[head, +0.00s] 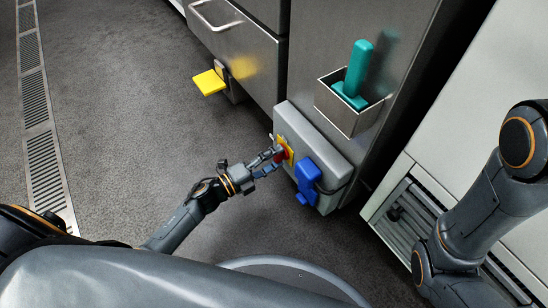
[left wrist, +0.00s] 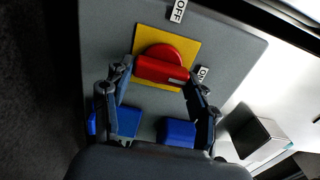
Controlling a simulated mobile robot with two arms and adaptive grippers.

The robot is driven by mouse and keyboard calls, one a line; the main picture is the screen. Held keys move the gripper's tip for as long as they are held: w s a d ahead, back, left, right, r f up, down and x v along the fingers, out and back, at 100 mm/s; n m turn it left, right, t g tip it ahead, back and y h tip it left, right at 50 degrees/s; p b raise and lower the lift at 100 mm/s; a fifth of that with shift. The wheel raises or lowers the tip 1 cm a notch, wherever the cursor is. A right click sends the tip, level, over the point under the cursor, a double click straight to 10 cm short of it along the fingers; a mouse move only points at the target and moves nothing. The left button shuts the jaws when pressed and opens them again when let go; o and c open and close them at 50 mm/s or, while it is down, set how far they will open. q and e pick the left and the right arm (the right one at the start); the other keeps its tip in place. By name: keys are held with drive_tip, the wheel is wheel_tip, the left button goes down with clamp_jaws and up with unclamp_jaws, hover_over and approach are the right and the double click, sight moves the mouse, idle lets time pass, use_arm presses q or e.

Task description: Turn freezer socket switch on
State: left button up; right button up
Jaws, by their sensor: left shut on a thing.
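The freezer socket is a grey box (head: 330,157) low on the steel cabinet. It carries a red rotary switch (left wrist: 160,65) on a yellow plate (left wrist: 188,50). In the left wrist view an OFF label (left wrist: 178,10) is above the plate and an ON label (left wrist: 203,74) is at its right. The red handle lies nearly level there, with a pale mark near its right end, towards ON. My left gripper (head: 277,157) is shut on the red switch, fingers at both ends of the handle. The fingers partly hide the switch in the head view. My right gripper is out of view.
A blue plug (head: 307,178) sits on the box beside the switch. A steel holder (head: 345,113) with a teal-handled tool (head: 357,70) hangs above. A yellow pedal (head: 209,82) sticks out low at the left. The floor (head: 120,120) at left is clear.

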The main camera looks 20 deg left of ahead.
use_arm(q)
drive_tip(key=o, duration=1.1)
drive_tip(key=shift+o, duration=0.2)
drive_tip(key=shift+s, duration=0.1)
drive_tip(key=v, duration=1.2)
